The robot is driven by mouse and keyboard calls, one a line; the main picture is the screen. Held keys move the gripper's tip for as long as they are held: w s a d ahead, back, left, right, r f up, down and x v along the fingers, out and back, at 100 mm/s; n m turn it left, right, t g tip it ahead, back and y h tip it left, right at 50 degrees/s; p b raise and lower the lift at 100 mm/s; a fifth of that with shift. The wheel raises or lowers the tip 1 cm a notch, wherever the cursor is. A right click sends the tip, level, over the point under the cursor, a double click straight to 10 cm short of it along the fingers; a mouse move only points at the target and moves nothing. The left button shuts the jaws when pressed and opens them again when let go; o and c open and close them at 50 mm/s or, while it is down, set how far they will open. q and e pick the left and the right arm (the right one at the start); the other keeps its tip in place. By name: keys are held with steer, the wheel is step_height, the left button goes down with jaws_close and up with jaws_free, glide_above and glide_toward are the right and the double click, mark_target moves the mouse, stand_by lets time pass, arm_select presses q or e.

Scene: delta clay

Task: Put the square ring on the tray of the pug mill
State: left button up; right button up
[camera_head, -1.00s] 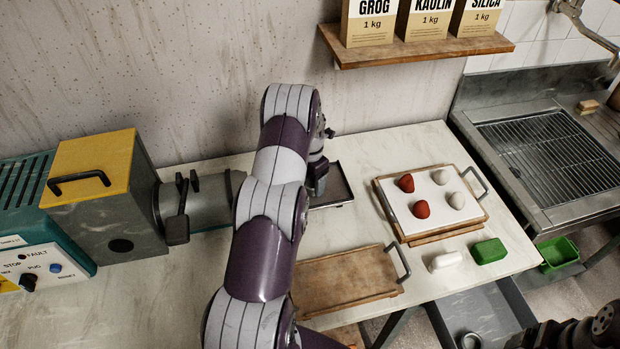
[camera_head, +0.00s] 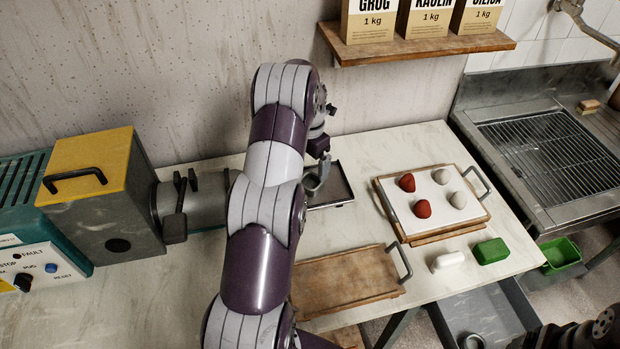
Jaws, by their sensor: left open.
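A grey ring-like piece (camera_head: 318,176), which looks like the square ring, is at the left part of the pug mill's dark tray (camera_head: 340,192). It looks tilted or upright; my arm partly hides it, and I cannot tell whether it lies fully on the tray. My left gripper (camera_head: 319,150) is just above the piece, open, with its fingers small and partly hidden by the wrist. The pug mill (camera_head: 110,200) stands at the left, its grey barrel (camera_head: 208,200) pointing to the tray. Dark parts of my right gripper (camera_head: 590,330) show at the lower right; its fingers are unclear.
A wooden-framed board (camera_head: 440,232) with red and pale lumps stands to the right. An empty wooden tray (camera_head: 345,280) lies in front. A white piece (camera_head: 447,261) and green block (camera_head: 491,251) are near the table edge. Another grey ring (camera_head: 472,341) is low at the bottom.

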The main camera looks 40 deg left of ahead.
arm_select(q)
steer(key=s+d+r+m, duration=0.4)
steer(key=d+r+m, duration=0.4)
steer(key=d+m, duration=0.35)
steer(key=s+d+m, duration=0.6)
steer(key=s+m, duration=0.2)
steer(key=m, duration=0.3)
steer(key=s+d+m+t, duration=0.1)
steer(key=s+d+m, duration=0.5)
steer(key=m, duration=0.5)
steer(key=shift+s+d+r+m, duration=0.35)
steer(key=shift+s+d, duration=0.05)
steer(key=shift+s, duration=0.85)
steer(key=shift+d, duration=0.1)
